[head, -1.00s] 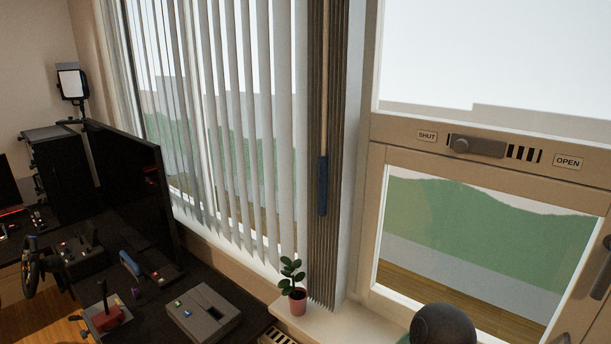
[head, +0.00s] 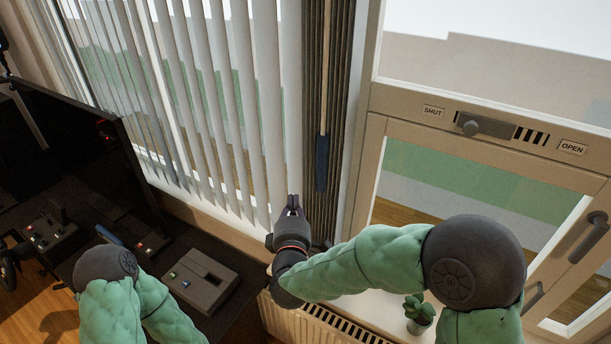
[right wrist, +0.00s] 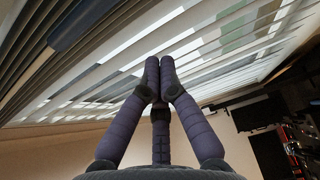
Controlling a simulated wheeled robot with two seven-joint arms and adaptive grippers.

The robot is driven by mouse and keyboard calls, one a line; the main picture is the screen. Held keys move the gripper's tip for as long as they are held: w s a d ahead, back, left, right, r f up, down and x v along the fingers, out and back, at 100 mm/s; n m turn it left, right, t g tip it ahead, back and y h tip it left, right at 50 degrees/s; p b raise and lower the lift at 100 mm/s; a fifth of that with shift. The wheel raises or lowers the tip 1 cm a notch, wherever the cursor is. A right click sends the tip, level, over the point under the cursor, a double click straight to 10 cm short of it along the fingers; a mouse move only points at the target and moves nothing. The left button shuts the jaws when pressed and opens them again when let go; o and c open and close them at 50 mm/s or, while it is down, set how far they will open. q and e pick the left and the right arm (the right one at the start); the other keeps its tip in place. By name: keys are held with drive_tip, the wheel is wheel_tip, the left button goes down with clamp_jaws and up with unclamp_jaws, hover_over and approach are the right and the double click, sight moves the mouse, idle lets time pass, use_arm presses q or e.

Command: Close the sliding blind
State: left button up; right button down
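The sliding blind (head: 215,110) hangs in front of the window as pale vertical slats, with gaps between them showing the outside. A dark pleated stack (head: 343,110) hangs at its right end. A wand with a blue handle (head: 321,162) hangs before that stack; the handle also shows in the right wrist view (right wrist: 78,28). My right gripper (head: 293,203) is below and left of the handle, in front of the lower slat ends. Its fingertips (right wrist: 158,72) meet with nothing visible between them, apart from the handle. My left arm shows at lower left; its gripper is out of frame.
A window frame with a SHUT/OPEN slider (head: 485,129) is on the right. A small plant (head: 418,312) stands on the sill below. A radiator (head: 325,325) is under the sill. The desk at left holds a large monitor (head: 85,150) and a grey box (head: 201,279).

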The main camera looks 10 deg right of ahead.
drive_tip(key=w+d+p, duration=0.1)
drive_tip(key=w+d, duration=0.3)
drive_tip(key=w, duration=0.4)
drive_tip(key=shift+d+p, duration=0.3)
drive_tip(key=shift+p, duration=0.05)
drive_tip(key=shift+d, duration=0.1)
